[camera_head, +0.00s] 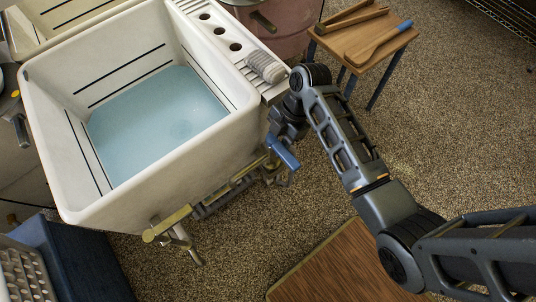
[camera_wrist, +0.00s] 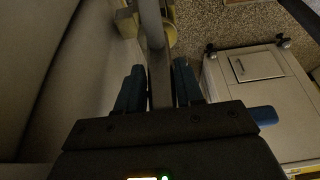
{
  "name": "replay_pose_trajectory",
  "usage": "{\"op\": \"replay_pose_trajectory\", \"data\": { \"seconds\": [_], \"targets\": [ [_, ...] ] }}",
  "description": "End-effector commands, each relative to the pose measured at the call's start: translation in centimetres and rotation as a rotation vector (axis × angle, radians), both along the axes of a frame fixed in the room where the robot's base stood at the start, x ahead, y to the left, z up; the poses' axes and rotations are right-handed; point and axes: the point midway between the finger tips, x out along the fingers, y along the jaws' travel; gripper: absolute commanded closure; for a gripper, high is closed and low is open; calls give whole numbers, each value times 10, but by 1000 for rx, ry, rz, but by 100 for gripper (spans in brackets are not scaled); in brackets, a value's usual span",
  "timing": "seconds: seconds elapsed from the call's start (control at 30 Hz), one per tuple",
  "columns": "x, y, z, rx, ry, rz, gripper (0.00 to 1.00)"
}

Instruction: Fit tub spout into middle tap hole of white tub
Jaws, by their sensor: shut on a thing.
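The white tub (camera_head: 150,160), holding bluish water, stands at the left of the head view. Its back ledge has three dark holes in a row; the middle tap hole (camera_head: 219,31) is empty. My gripper (camera_head: 280,140) is low beside the tub's right wall, below the ledge. In the wrist view my gripper (camera_wrist: 158,88) has its dark blue fingers shut on a grey tube, seemingly the tub spout (camera_wrist: 152,35), which runs up the picture between them. The tub's pale wall is close on the left there. The spout's far end is unclear, and I cannot make it out in the head view.
A grey ribbed object (camera_head: 265,66) lies on the ledge near the holes. A small wooden table (camera_head: 365,38) with wooden tools stands behind my arm. Brass-coloured bars (camera_head: 168,224) stick out below the tub. A pale wheeled cabinet (camera_wrist: 250,95) shows in the wrist view.

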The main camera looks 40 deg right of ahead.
Motion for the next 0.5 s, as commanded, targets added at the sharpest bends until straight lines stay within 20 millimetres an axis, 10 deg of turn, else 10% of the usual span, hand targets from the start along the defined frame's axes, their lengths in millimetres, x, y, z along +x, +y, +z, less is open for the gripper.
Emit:
{"op": "replay_pose_trajectory", "data": {
  "seconds": [0.5],
  "targets": [
    [1,0,26,0,-2,1,93]
  ]
}}
